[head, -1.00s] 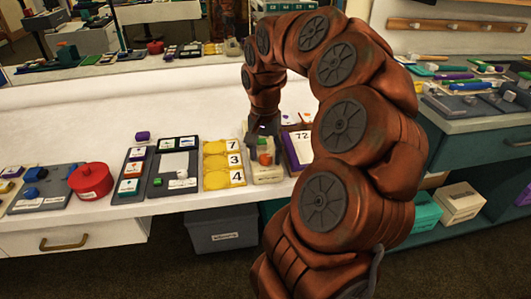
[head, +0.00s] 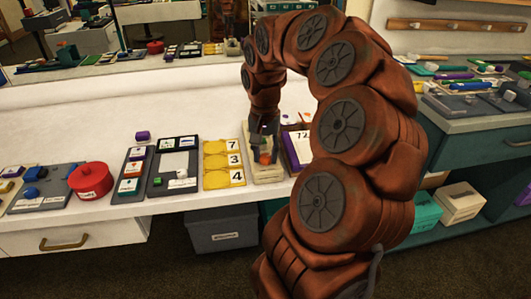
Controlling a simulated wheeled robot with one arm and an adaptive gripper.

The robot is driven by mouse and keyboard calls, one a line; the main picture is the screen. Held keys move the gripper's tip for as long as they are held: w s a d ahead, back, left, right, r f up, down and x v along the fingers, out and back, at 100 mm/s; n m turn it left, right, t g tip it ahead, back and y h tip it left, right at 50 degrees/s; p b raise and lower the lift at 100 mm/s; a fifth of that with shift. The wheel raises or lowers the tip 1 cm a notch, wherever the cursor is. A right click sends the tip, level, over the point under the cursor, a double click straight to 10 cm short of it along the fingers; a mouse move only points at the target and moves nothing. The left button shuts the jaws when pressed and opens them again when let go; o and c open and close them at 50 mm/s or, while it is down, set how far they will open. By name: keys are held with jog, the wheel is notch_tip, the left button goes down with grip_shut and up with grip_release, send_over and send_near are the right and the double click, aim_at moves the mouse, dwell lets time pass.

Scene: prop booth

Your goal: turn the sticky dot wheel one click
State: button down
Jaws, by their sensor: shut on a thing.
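The sticky dot wheel (head: 265,158) shows as a small orange patch on a cream base (head: 267,175) near the front edge of the white counter. My gripper (head: 264,150) points down over this base, its dark fingers shut on the wheel. The fingers and wrist hide most of the wheel, so its dots and exact angle cannot be read.
A yellow board with number cards (head: 222,164) stands close on the left, and a purple-edged board marked 72 (head: 300,148) close on the right. A red round box (head: 91,180) and grey trays sit further left.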

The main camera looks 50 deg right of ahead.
aim_at(265, 157)
jog(key=n, duration=0.8)
jog(key=shift+r+p, duration=0.1)
jog(key=shift+p, duration=0.2)
jog(key=n+p, duration=0.1)
jog(key=n, duration=0.3)
jog(key=shift+a+n+p, duration=0.1)
jog(key=shift+n+p, duration=0.3)
jog(key=shift+n, duration=1.7)
jog(key=c, duration=0.8)
grip_release()
jog(key=shift+o, duration=0.2)
notch_tip(265, 157, up, 12)
